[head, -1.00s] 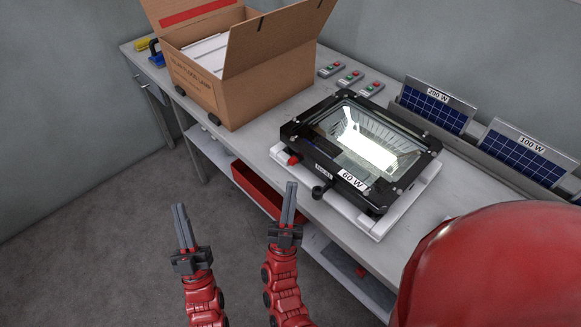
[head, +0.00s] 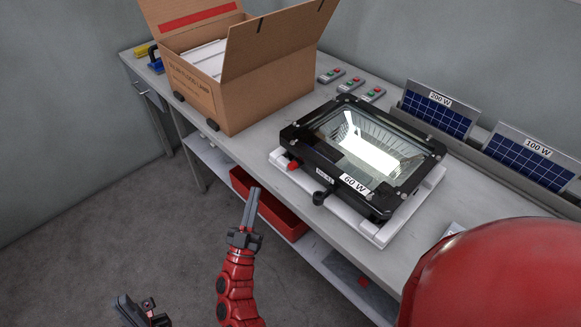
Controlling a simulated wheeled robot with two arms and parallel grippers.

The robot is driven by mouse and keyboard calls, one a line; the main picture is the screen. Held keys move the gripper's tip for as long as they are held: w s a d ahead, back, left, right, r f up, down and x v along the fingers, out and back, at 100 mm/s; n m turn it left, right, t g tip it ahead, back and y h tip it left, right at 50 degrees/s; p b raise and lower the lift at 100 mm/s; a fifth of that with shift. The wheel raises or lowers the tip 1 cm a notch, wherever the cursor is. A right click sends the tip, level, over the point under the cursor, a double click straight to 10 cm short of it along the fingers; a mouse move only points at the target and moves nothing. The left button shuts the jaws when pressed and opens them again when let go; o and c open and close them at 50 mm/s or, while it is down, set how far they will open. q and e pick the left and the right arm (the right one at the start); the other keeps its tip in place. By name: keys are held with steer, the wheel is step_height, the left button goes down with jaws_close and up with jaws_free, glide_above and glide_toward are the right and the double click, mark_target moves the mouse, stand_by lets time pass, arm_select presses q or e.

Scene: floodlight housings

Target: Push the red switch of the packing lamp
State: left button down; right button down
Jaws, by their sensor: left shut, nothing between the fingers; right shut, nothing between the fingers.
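The packing lamp, a black floodlight labelled 60 W (head: 395,208), lies face up on a white tray (head: 376,234) on the bench. Its glass front shows a bright panel. A small red switch (head: 293,165) shows at the lamp's left front corner. My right gripper (head: 255,191) is shut and empty, in front of the bench edge, below and to the left of the switch and apart from it. My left gripper (head: 124,300) is shut and empty, low at the bottom left, far from the lamp.
An open cardboard box (head: 268,92) with white contents stands left of the lamp. Several small button boxes (head: 351,84) lie behind. Solar panels (head: 436,108) labelled 200 W and 100 W stand at the right. A red bin (head: 285,218) sits on the lower shelf.

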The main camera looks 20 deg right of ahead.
mark_target(293, 166)
steer(key=shift+w+d+b, duration=0.25)
steer(key=shift+w+d, duration=0.25)
steer(key=shift+d, duration=0.9)
steer(key=shift+w+d+b, duration=0.3)
steer(key=shift+w+d, duration=0.15)
steer(key=shift+d, duration=0.9)
steer(key=shift+w+d+b, duration=0.25)
steer(key=shift+w+d, duration=0.25)
steer(key=shift+d, duration=0.9)
steer(key=shift+w+d, duration=0.15)
steer(key=shift+d, duration=0.25)
